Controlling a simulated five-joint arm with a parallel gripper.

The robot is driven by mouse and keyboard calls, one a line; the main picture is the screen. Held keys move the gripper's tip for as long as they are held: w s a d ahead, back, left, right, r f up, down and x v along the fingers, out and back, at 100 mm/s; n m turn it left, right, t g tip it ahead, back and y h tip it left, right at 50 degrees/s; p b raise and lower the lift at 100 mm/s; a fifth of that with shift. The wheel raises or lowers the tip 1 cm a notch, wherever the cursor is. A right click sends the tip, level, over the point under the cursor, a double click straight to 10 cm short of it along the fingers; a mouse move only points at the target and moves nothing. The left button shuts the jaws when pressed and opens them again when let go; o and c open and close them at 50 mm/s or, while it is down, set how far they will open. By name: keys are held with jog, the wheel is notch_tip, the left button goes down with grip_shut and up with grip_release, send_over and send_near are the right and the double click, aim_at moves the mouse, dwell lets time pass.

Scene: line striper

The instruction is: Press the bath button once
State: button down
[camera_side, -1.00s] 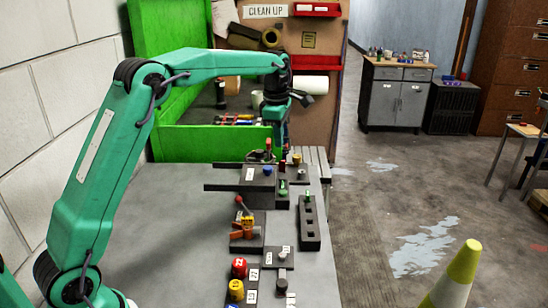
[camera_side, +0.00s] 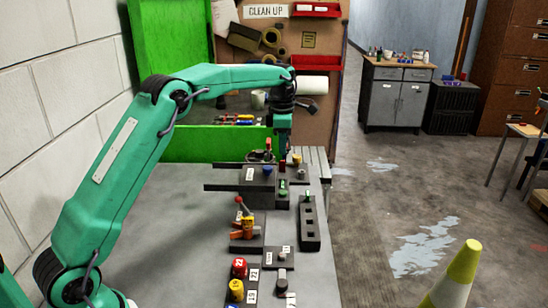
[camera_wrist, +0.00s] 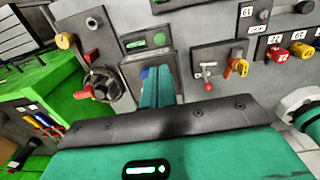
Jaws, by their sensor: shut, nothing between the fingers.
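No label reading "bath" is legible, so I cannot tell which control is the bath button. A blue button sits on a dark box (camera_side: 258,186) at the far part of the bench; in the wrist view the blue button (camera_wrist: 145,73) shows beside my fingers. My gripper (camera_wrist: 158,88) is shut and empty, pointing down over that dark box. In the side view my gripper (camera_side: 284,150) is by the far group of controls; whether it touches anything is unclear. A green button (camera_wrist: 159,39) sits on a neighbouring panel.
A lever with a red knob (camera_side: 239,200) and an orange handle (camera_side: 240,234) stand nearer. Red (camera_side: 239,266) and yellow (camera_side: 236,288) labelled knobs are at the front. A slotted dark block (camera_side: 309,235) lies at right. The left of the grey bench (camera_side: 165,225) is clear.

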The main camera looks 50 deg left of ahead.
aim_at(283, 193)
jog(key=f, duration=1.3)
jog(key=shift+w+f, duration=0.2)
jog(key=shift+f, duration=0.2)
jog(key=shift+f, duration=1.15)
jog(key=shift+s+d, duration=0.1)
jog(key=shift+r, duration=0.1)
notch_tip(283, 193, up, 15)
jog(key=shift+a+r, duration=0.15)
jog(key=shift+a, duration=0.05)
